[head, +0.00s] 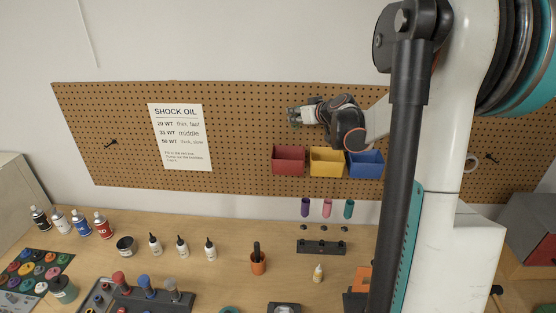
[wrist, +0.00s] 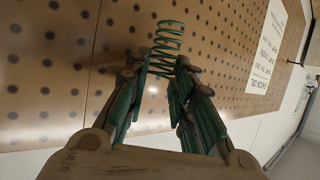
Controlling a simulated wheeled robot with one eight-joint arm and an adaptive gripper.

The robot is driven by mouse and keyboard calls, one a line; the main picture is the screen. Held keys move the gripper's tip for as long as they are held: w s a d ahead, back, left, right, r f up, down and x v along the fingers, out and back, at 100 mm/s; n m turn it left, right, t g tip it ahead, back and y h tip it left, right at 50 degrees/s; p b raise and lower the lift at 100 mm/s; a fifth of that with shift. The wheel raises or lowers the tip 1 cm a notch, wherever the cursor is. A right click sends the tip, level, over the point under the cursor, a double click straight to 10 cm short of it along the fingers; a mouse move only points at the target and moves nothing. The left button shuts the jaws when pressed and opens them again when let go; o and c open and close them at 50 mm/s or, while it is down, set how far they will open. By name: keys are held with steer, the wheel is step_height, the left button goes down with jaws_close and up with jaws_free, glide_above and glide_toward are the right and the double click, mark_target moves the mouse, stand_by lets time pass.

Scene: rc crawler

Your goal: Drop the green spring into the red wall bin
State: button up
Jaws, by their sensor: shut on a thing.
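The green spring (wrist: 166,45) is a coil held between the fingertips of my gripper (wrist: 160,75) in the wrist view, in front of the pegboard. In the head view my gripper (head: 294,116) is near the pegboard, above the red wall bin (head: 289,160); the spring is too small there to make out clearly. The red bin hangs on the pegboard, leftmost of three bins. Its inside is mostly hidden. The bin is not visible in the wrist view.
A yellow bin (head: 326,161) and a blue bin (head: 365,164) hang right of the red one. A shock oil sheet (head: 180,137) is on the pegboard (head: 237,120) to the left.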

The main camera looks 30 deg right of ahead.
mark_target(295, 129)
steer(key=shift+w+a+f, duration=0.15)
steer(key=shift+w+a, duration=0.1)
steer(key=shift+a, duration=0.05)
steer(key=shift+f+b, duration=1.75)
steer(key=shift+f, duration=1.15)
steer(key=o, duration=0.9)
steer(key=shift+c, duration=0.2)
steer(key=shift+s+r, duration=0.1)
steer(key=shift+s, duration=0.05)
steer(key=d+v, duration=0.1)
steer(key=v, duration=1)
steer(key=shift+s+a, duration=0.35)
steer(key=shift+a, duration=0.15)
steer(key=shift+r, duration=0.1)
